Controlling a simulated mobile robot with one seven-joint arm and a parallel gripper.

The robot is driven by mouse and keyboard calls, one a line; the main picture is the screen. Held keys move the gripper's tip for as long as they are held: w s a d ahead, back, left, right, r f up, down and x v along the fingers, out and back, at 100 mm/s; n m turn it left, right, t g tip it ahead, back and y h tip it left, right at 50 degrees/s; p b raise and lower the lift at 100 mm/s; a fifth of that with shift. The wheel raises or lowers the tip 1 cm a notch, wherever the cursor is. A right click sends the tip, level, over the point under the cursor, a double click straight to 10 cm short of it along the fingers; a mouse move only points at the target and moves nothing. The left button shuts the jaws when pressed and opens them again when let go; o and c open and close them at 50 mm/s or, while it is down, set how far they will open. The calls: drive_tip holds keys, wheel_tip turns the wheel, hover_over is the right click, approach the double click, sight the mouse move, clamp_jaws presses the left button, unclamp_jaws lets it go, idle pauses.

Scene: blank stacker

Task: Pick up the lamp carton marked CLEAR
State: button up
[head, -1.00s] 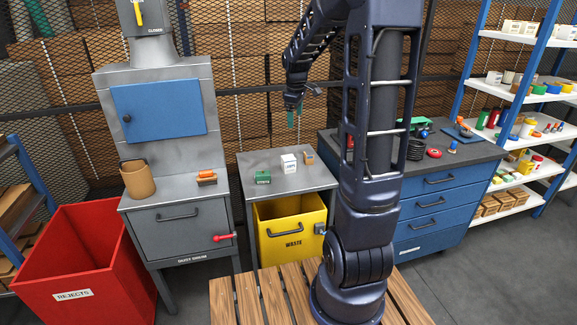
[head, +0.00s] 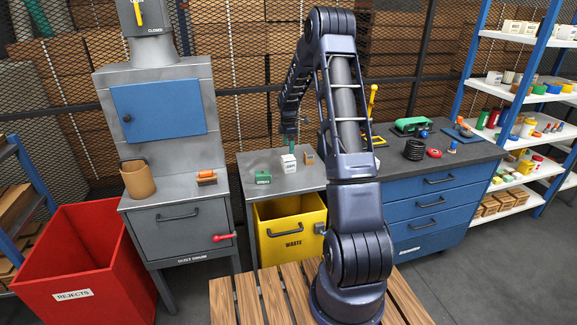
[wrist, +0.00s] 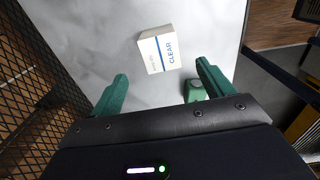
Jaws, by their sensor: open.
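The white lamp carton (head: 288,163) stands on the small grey table (head: 285,181) in the head view. In the wrist view the carton (wrist: 156,50) shows blue CLEAR lettering and a blue stripe, slightly turned. My gripper (wrist: 162,70) is open and empty, with its two green fingers apart. The carton lies just beyond the fingertips, between their lines, and no contact shows. In the head view my gripper (head: 290,143) hangs right above the carton; its fingertips are small and hard to make out there.
A green block (head: 263,177) is left of the carton and also shows near the right finger in the wrist view (wrist: 196,92). A small brown-orange item (head: 308,158) is close on the carton's right. A yellow waste bin (head: 292,238) is below the table.

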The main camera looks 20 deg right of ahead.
sight(288, 157)
drive_tip(key=shift+w+f, duration=0.15)
drive_tip(key=shift+f, duration=0.4)
wheel_tip(288, 157, down, 5)
drive_tip(key=shift+s+f, duration=0.2)
drive_tip(key=shift+f, duration=2.45)
drive_tip(key=c, duration=1.1)
drive_tip(key=shift+o, duration=0.2)
drive_tip(key=shift+r, duration=0.1)
